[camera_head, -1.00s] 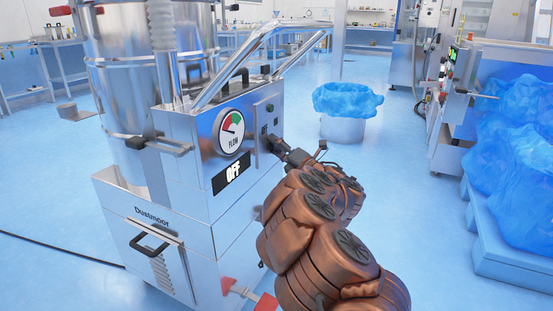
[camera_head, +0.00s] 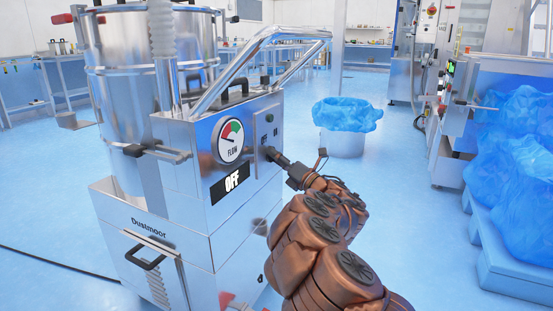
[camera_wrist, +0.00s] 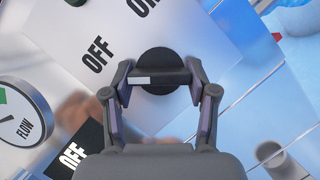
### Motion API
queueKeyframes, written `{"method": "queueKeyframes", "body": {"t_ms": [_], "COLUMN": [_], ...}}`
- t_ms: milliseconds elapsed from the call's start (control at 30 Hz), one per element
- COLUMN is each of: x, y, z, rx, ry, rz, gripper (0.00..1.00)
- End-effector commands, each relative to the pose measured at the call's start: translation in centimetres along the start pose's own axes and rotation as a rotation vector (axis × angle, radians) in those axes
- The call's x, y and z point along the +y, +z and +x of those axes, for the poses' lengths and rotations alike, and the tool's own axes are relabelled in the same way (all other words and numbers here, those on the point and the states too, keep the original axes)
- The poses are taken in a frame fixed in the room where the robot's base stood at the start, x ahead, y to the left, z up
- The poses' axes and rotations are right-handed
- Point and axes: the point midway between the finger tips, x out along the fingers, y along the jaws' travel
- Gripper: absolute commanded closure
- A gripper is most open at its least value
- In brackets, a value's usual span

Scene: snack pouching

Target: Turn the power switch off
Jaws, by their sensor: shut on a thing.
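The power switch is a round black knob with a raised grip bar (camera_wrist: 165,70), on the steel panel of the Dustmoor machine (camera_head: 200,165). In the wrist view a white mark on the bar lies at its left end, on the side of the printed OFF label (camera_wrist: 97,53). The ON label (camera_wrist: 141,5) is above, at the picture's edge. My gripper (camera_wrist: 158,79) is shut on the bar, one finger at each end. In the head view my gripper (camera_head: 280,160) meets the panel's right part and mostly hides the knob. The display (camera_head: 230,183) reads OFF.
A round FLOW gauge (camera_head: 230,140) sits left of the knob. A bent metal handle (camera_head: 260,60) rises above the panel. A bin with a blue liner (camera_head: 346,115) stands behind. Blue bags (camera_head: 520,160) lie at the right. Open floor lies between.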

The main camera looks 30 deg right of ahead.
Motion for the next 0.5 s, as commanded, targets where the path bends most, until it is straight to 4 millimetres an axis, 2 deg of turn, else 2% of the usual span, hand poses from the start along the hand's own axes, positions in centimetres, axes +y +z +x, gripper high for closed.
{"method": "queueKeyframes", "body": {"t_ms": [67,100,333,500], "x": [0.06,0.06,0.04,0.02], "y": [-0.02,-0.02,0.0,0.01], "z": [0.04,0.04,0.02,0.01], "rx": [0.001,0.001,0.0,0.0], "ry": [0.001,0.001,0.001,0.0], "rz": [-0.001,-0.001,0.0,0.0], "gripper": [0.77,0.4,0.17,0.17]}}
